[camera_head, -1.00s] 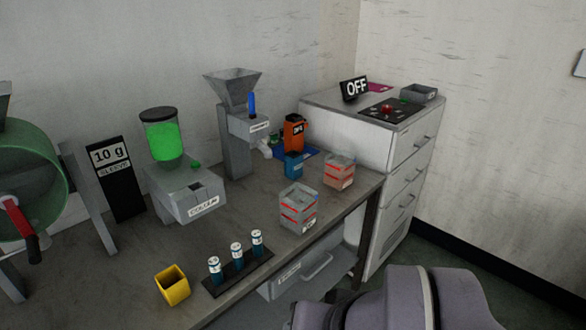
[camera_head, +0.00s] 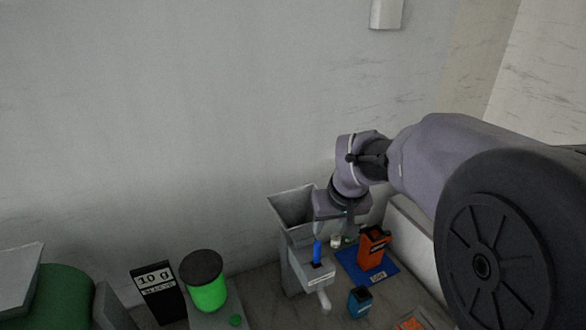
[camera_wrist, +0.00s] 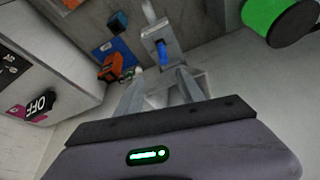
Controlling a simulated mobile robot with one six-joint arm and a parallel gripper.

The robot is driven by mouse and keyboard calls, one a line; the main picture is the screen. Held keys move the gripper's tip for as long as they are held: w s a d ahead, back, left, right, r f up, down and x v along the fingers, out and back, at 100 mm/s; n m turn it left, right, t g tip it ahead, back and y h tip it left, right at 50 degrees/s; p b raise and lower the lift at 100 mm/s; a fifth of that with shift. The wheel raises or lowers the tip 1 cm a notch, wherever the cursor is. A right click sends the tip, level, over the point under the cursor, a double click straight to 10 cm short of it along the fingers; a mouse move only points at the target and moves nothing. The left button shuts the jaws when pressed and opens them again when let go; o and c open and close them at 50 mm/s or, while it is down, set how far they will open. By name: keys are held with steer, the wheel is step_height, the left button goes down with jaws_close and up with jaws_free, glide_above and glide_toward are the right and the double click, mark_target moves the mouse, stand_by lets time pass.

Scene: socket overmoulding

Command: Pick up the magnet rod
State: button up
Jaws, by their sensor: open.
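A blue upright rod-like handle (camera_head: 317,250), which I take to be the magnet rod, stands in the front part of a grey hopper machine (camera_head: 294,262). It also shows in the wrist view (camera_wrist: 162,52), just beyond my fingertips and roughly in line with the gap between them. My gripper (camera_wrist: 160,76) is open and empty, its two grey fingers spread. The lower part of the rod is hidden in the machine.
An orange item (camera_head: 373,247) stands on a blue mat (camera_head: 352,262) right of the machine, with a blue container (camera_head: 360,301) in front. A green-filled dispenser (camera_head: 207,285) and a black "10 g" sign (camera_head: 158,291) stand left. The wall is close behind.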

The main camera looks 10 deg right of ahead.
steer(key=b, duration=0.1)
glide_toward(319, 246)
step_height(319, 246, down, 2)
steer(key=x, duration=0.6)
steer(key=shift+w+f+b, duration=0.1)
steer(key=shift+f+b, duration=0.05)
steer(key=shift+b, duration=0.2)
steer(key=x, duration=0.5)
steer(key=shift+w, duration=0.4)
steer(key=shift+s+a+r, duration=0.1)
steer(key=shift+s+r, duration=0.1)
steer(key=shift+r, duration=0.05)
jaws_close()
